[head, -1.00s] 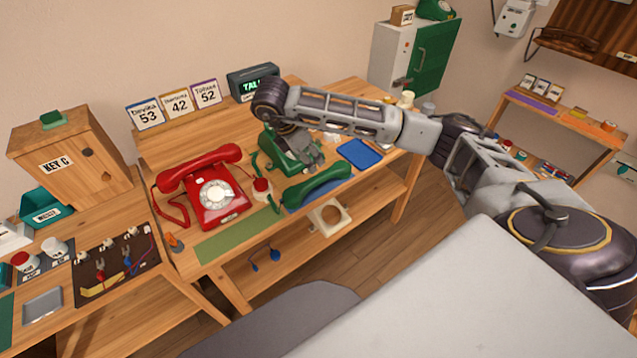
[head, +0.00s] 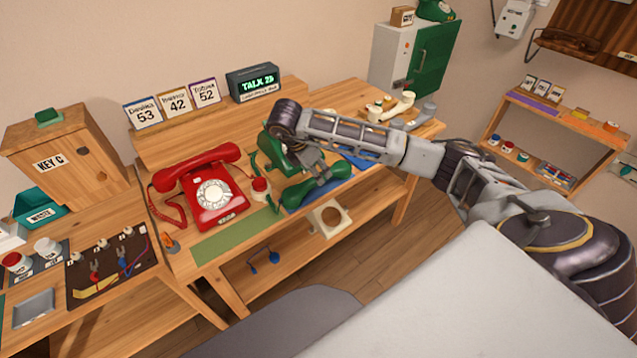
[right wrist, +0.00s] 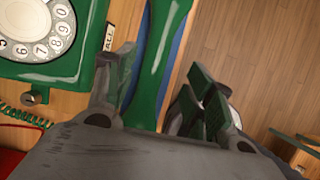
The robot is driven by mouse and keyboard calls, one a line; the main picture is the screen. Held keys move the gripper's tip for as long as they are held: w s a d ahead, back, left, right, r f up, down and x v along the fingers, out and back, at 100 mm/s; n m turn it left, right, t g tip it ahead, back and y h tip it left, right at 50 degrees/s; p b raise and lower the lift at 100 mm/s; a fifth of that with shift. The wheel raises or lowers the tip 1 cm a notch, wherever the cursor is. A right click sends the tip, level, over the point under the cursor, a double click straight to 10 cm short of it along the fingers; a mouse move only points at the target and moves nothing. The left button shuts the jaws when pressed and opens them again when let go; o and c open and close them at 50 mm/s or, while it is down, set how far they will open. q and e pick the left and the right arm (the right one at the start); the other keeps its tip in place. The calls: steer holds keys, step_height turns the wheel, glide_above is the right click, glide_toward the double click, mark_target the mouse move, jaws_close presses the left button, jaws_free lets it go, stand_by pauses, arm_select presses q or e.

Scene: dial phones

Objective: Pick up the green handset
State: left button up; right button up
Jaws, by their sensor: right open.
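The green handset (head: 301,203) lies on a blue mat (head: 293,211) at the front of the table, beside the green dial phone (head: 273,150). In the right wrist view the handset (right wrist: 157,60) runs lengthwise between my right fingers. My right gripper (head: 323,178) is open over the handset's middle, with one finger on each side of it; the wrist view shows the gripper (right wrist: 158,85) too. I cannot tell if either finger touches it. My arm and gripper hide part of the green phone and handset. My left gripper is not in view.
A red phone (head: 212,190) with its handset on stands left of the green phone, with a small red-and-white item (head: 260,187) between them. A lit display (head: 254,84) reading "TALK 23" stands behind. A green mat (head: 235,236) lies clear in front.

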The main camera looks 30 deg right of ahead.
steer(key=shift+w+a+x, duration=0.15)
steer(key=shift+x, duration=0.75)
steer(key=shift+w+a+x, duration=0.1)
steer(key=shift+w+x, duration=0.1)
steer(key=shift+x, duration=1.6)
jaws_close()
